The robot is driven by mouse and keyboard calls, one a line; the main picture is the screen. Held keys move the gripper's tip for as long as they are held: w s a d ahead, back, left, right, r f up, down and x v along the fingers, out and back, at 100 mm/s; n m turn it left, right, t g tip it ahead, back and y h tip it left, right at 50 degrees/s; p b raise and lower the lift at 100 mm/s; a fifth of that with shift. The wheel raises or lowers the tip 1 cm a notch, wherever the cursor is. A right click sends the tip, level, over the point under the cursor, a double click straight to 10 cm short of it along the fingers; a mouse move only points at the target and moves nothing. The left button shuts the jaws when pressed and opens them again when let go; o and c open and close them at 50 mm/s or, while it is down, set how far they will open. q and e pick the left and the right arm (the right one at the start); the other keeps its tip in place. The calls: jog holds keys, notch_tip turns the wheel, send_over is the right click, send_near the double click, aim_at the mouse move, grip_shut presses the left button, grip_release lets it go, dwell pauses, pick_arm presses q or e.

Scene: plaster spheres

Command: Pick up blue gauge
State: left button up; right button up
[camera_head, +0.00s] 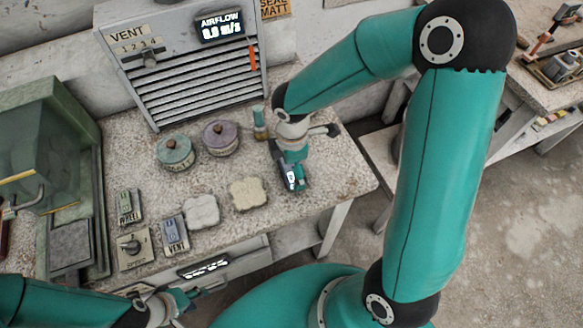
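A small dark device with a pale face and teal-blue parts (293,182) shows on the speckled worktop (335,170), right of the pale plaster pieces. It looks like the blue gauge, but it is small and partly covered. My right gripper (289,160) reaches down over it from above. Its fingers blend with the device, so I cannot tell whether they grip it. My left gripper (196,293) is low in the picture, in front of the bench's front edge and away from the device. Its finger opening is too small to make out.
Two lidded pots, one green (175,155) and one purple (221,140), stand behind two pale plaster pieces (247,194). A brush (260,125) stands near my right wrist. Switch boxes (174,235) sit at the left front. A vent unit (195,75) is behind.

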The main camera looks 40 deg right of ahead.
jog(key=shift+f, duration=0.25)
jog(key=c, duration=0.9)
jog(key=shift+r, duration=0.15)
notch_tip(320, 180, up, 20)
jog(key=shift+f+p, duration=0.1)
jog(key=shift+p, duration=0.2)
jog(key=o, duration=0.5)
jog(key=shift+c, duration=1.3)
jog(key=shift+f, duration=0.15)
